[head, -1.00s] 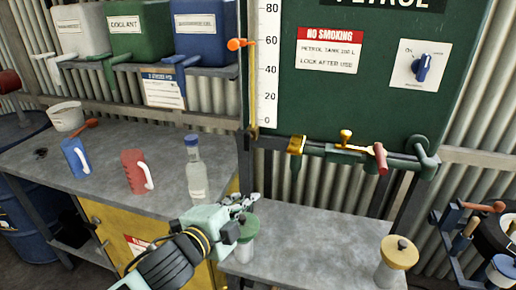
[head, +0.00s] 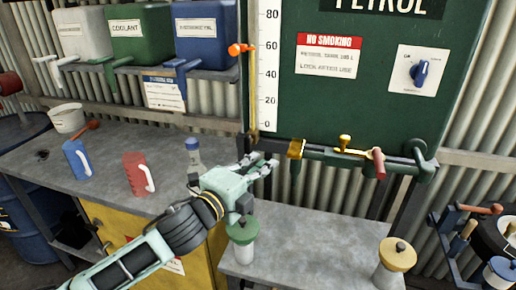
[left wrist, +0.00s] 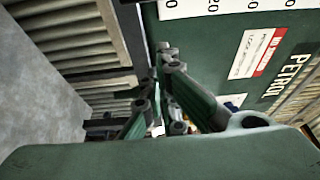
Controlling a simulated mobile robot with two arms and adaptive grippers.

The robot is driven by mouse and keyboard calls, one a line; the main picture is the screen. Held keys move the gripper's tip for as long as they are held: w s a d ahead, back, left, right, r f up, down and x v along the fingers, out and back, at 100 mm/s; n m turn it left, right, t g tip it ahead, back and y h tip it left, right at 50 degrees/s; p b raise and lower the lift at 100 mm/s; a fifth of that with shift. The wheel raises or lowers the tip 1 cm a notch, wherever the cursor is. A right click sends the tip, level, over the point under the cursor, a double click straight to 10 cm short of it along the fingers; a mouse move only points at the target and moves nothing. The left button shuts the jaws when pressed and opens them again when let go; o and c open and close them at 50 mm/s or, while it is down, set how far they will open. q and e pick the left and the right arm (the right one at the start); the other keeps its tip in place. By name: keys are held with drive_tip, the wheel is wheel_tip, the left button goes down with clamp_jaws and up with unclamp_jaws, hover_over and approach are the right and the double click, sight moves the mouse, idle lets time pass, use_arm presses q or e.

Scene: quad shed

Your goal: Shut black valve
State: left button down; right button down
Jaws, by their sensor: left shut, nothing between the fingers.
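My left gripper (head: 270,161) is shut and empty, just left of and below the brass fitting (head: 296,148) at the left end of the pipe under the dark green petrol tank (head: 350,105). It looks apart from the fitting, but the depth is hard to judge. The pipe (head: 350,156) carries a small yellow knob (head: 344,142) and a red handle (head: 379,163). I cannot pick out a clearly black valve. In the left wrist view the shut fingers (left wrist: 165,55) point towards the tank's lower edge, and the pipe is hidden. My right gripper is not in view.
Below the pipe stand a green-lidded jar (head: 243,240) and a yellow-lidded jar (head: 397,254) on a grey bench (head: 310,240). A bottle (head: 194,155) stands behind my left arm.

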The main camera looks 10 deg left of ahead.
sight(249, 143)
use_arm(q)
drive_tip(key=w+p, duration=0.1)
drive_tip(key=w, duration=0.1)
drive_tip(key=w+a+p, duration=0.2)
drive_tip(key=w, duration=0.1)
drive_tip(key=shift+w, duration=0.3)
drive_tip(key=shift+d, duration=0.1)
drive_tip(key=shift+n, duration=0.3)
drive_tip(key=shift+r+n+b, duration=0.15)
drive_tip(key=shift+n+b, duration=0.15)
drive_tip(key=shift+b, duration=0.05)
